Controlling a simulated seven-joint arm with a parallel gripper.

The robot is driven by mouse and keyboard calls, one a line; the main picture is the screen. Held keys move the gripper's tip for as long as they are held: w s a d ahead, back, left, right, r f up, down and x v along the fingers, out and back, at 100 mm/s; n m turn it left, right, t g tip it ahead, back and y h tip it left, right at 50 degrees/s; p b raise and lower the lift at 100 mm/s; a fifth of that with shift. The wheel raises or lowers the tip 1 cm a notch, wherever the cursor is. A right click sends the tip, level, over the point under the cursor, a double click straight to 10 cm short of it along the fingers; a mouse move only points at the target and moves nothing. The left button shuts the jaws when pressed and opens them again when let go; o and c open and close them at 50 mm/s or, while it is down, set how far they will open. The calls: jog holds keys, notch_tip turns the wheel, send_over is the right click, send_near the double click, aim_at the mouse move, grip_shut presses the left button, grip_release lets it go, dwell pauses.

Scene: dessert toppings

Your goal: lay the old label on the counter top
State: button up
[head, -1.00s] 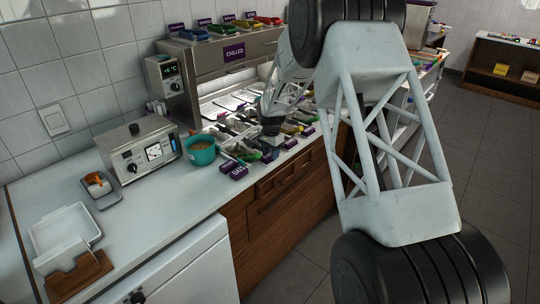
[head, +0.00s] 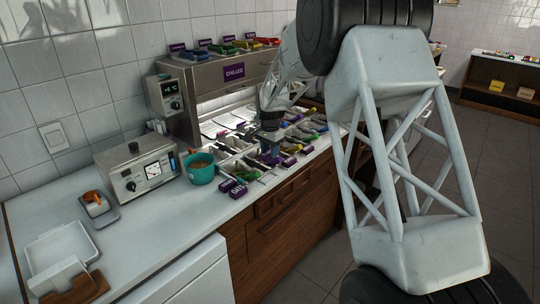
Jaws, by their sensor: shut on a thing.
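My gripper (head: 269,143) is over the rows of topping trays, in front of the chilled cabinet. It is small in the head view and its fingertips are hard to make out. It is shut on a small dark purple label (head: 268,158), partly lost against the trays behind it. Other purple labels (head: 289,161) stand along the front edge of the trays. Two more purple labels (head: 238,191) are at the near end of that row. The white counter top (head: 165,222) is bare in its near middle part.
A teal bowl (head: 201,172) stands left of the trays, beside a metal appliance with a dial (head: 138,172). A small grey tray with an orange item (head: 97,209) and a white tray (head: 60,250) are at the left. The chilled cabinet (head: 235,85) stands behind.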

jog(key=shift+s+a, duration=0.1)
jog(key=shift+s, duration=0.05)
dwell(0.7)
jog(key=s+a+f, duration=0.1)
jog(key=s+a, duration=0.3)
jog(key=s, duration=0.6)
jog(key=s+a+f, duration=0.2)
jog(key=s+a, duration=0.2)
jog(key=s, duration=0.6)
jog(key=s+a+f, duration=0.1)
jog(key=s+a, duration=0.3)
jog(key=s, duration=0.6)
jog(key=shift+s+a+f, duration=0.15)
jog(key=shift+a+f, duration=0.2)
send_over(219, 205)
jog(key=shift+f, duration=0.75)
jog(key=shift+s+f, duration=0.1)
jog(key=shift+f, duration=1.65)
jog(key=shift+f, duration=0.1)
